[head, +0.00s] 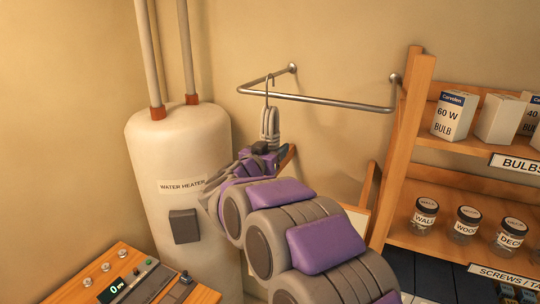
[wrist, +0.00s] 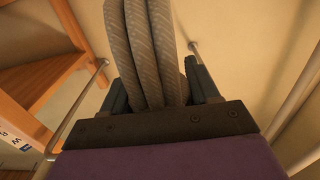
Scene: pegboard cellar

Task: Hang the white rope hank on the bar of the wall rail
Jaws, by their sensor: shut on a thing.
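The white rope hank (head: 269,122) looks grey-white and hangs upright below a thin metal hook (head: 267,88). My gripper (head: 265,148) is shut on the lower part of the hank. In the wrist view the rope strands (wrist: 150,50) rise between the two dark fingers of my gripper (wrist: 162,85). The wall rail (head: 320,99) is a metal bar with side arms running back to round wall mounts. In the head view the hook's top overlaps the rail's left side arm. I cannot tell whether it touches it. The hook is out of sight in the wrist view.
A water heater (head: 180,150) with pipes stands left of my arm. A wooden shelf (head: 405,150) with bulb boxes (head: 455,115) and jars (head: 424,216) stands close to the rail's right end. A control panel (head: 135,280) is at lower left.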

